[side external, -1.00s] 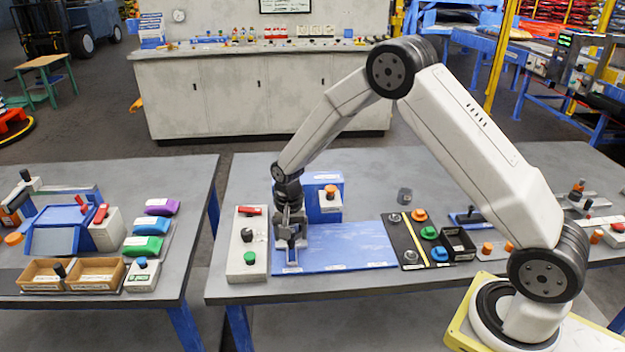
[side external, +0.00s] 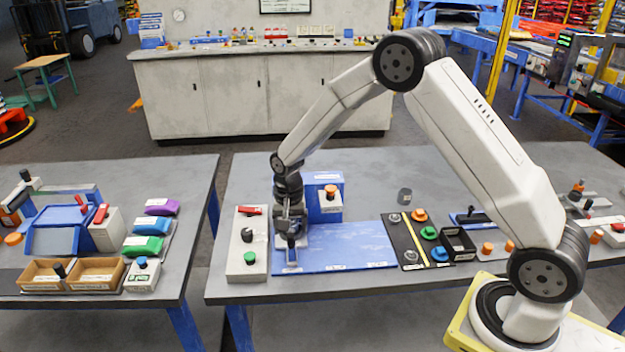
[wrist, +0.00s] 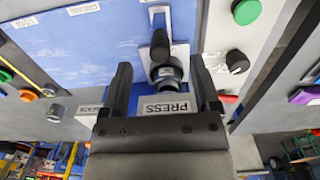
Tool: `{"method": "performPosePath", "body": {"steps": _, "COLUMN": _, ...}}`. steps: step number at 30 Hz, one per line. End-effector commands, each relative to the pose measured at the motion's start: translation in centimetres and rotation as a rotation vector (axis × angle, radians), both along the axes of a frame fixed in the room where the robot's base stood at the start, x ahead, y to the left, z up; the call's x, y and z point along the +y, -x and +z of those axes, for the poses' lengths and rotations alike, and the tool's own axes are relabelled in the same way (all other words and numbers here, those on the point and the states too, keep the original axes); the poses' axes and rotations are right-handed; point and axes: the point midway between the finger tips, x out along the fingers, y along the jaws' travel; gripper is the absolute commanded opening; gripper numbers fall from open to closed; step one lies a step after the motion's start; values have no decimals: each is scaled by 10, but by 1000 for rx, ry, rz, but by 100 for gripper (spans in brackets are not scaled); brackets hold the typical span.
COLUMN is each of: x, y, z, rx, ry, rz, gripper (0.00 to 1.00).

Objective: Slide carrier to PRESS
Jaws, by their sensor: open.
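In the wrist view, an upright black-handled piece, which looks like the carrier (wrist: 161,46), stands on the blue board (wrist: 100,45) by the PRESS label (wrist: 166,107). A round grey-and-blue part (wrist: 167,72) sits at its near end, between my fingers. My gripper (wrist: 160,80) is open, with one finger on each side and visible gaps. In the side view my gripper (side external: 291,240) points down at the left end of the blue board (side external: 340,248), over a pale-edged strip (side external: 292,262). The carrier is mostly hidden there.
A control box (side external: 247,262) with a green button stands close left. A blue block with a grey orange-button box (side external: 330,202) stands just behind. A black panel (side external: 411,250) with coloured knobs is at the board's right end. The board's middle is clear.

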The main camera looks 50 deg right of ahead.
Motion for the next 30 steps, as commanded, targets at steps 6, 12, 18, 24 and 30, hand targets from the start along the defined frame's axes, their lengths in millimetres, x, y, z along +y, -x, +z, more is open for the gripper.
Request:
{"method": "performPosePath", "body": {"steps": 6, "x": 0, "y": 0, "z": 6, "rx": 0, "ry": 0, "rz": 0, "gripper": 79}}
{"method": "performPosePath", "body": {"steps": 12, "x": 0, "y": 0, "z": 20, "rx": -1, "ry": 0, "rz": 0, "gripper": 79}}
{"method": "performPosePath", "body": {"steps": 18, "x": 0, "y": 0, "z": 32, "rx": -1, "ry": 0, "rz": 0, "gripper": 79}}
{"method": "performPosePath", "body": {"steps": 24, "x": 0, "y": 0, "z": 35, "rx": 1, "ry": 0, "rz": 0, "gripper": 79}}
{"method": "performPosePath", "body": {"steps": 30, "x": 0, "y": 0, "z": 35, "rx": 0, "ry": 0, "rz": 0, "gripper": 79}}
